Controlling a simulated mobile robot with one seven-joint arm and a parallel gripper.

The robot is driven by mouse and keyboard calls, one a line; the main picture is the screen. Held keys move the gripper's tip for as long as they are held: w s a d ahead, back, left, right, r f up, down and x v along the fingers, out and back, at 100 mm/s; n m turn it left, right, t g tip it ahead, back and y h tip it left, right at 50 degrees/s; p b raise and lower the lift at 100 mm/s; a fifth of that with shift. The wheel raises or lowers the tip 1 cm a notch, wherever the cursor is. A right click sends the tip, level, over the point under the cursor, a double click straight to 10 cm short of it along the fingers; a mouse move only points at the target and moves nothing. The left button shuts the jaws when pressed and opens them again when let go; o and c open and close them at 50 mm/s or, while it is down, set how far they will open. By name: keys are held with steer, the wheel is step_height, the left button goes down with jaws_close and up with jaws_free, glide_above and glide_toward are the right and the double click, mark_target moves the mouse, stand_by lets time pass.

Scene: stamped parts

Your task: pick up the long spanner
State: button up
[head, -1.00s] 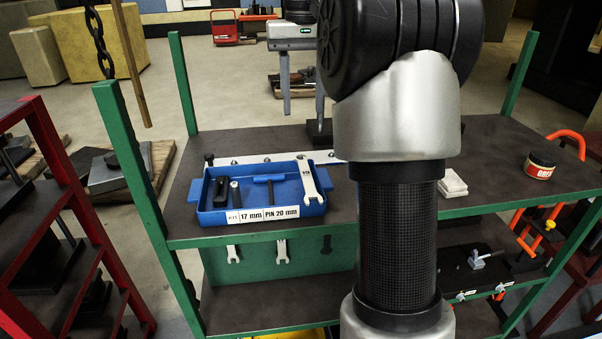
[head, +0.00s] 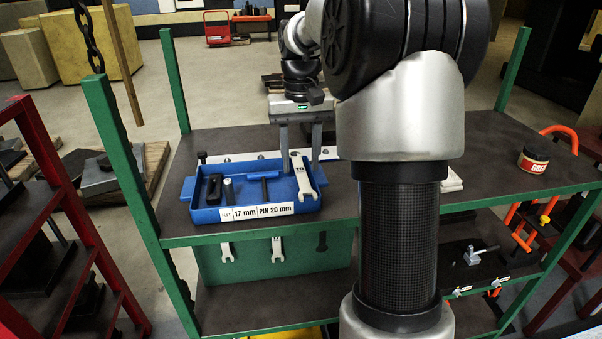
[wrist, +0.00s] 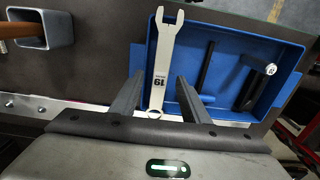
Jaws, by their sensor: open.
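A pale flat spanner (head: 303,178) lies at the right end of the blue tray (head: 207,216) on the green-framed bench, its open jaw toward the front. In the wrist view the spanner (wrist: 158,58) shows the number 19, with its ring end by the gripper and the tray's edge. My gripper (head: 300,167) is open, its fingers pointing down at the spanner's far end. In the wrist view the fingers of my gripper (wrist: 160,78) lie one on each side of the shank, with gaps. Whether the fingertips reach the spanner's height is unclear.
A grey square tube (wrist: 40,28) stands near the gripper. Smaller spanners (head: 227,252) hang below. A grease tin (head: 533,160) stands right.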

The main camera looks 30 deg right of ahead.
mark_target(300, 171)
steer(key=shift+f, duration=0.3)
jaws_close()
steer(key=shift+r, duration=0.15)
step_height(300, 171, up, 10)
stand_by(0.4)
